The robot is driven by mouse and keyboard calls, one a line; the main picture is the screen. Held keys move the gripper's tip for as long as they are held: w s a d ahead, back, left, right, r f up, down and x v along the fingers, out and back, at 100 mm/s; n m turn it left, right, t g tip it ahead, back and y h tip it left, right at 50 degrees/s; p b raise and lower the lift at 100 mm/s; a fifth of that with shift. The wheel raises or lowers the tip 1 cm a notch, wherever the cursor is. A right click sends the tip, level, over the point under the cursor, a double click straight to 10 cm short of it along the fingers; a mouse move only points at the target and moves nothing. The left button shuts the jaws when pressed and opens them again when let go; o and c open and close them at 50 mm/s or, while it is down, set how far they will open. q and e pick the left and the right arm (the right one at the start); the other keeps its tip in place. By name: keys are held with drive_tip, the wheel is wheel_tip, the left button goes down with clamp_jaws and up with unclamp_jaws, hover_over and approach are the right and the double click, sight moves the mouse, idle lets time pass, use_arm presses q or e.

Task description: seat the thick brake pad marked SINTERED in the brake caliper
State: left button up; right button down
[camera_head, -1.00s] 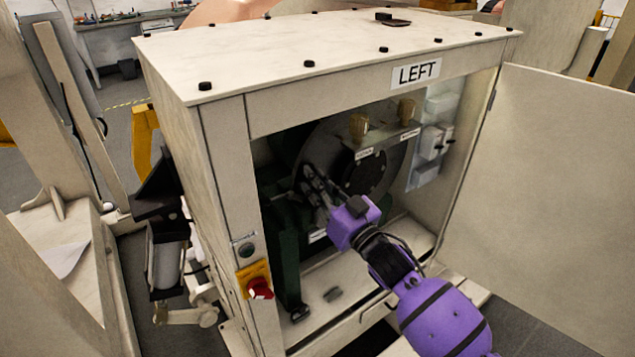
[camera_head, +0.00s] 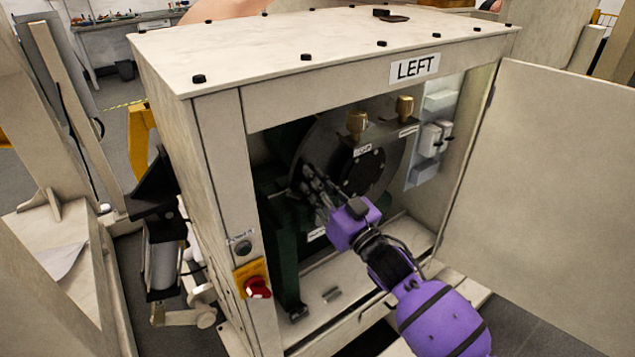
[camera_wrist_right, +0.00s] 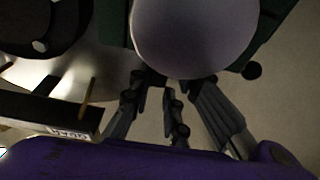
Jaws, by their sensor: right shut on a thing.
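My right gripper (camera_head: 316,192) reaches into the open cabinet and is at the left part of the brake disc (camera_head: 388,143). In the right wrist view its fingers (camera_wrist_right: 157,92) are shut on a small dark thing, which I take for the brake pad; it is mostly hidden and no SINTERED marking can be read. The brake caliper cannot be made out clearly, as the gripper and shadow cover that area. I cannot tell whether the pad touches it. A large round grey part (camera_wrist_right: 195,35) is just beyond the fingers. My left gripper is not in view.
The cabinet (camera_head: 222,170), labelled LEFT, frames the opening closely. Its door (camera_head: 560,200) stands open at the right. A dark green frame (camera_head: 280,235) is left of my gripper. Brass fittings (camera_head: 357,124) are above.

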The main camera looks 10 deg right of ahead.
sight(317, 195)
wheel_tip(317, 195, down, 3)
drive_tip(key=shift+s+a+f+h, duration=0.1)
drive_tip(key=shift+s+f+h, duration=0.05)
drive_tip(key=shift+h, duration=0.15)
drive_tip(key=c, duration=1.6)
unclamp_jaws()
drive_tip(key=shift+o, duration=0.2)
drive_tip(key=shift+s+f, duration=0.2)
drive_tip(key=shift+s, duration=0.1)
drive_tip(key=d+r+v, duration=0.1)
drive_tip(key=r+v, duration=0.1)
drive_tip(key=v, duration=0.9)
drive_tip(key=shift+r, duration=0.45)
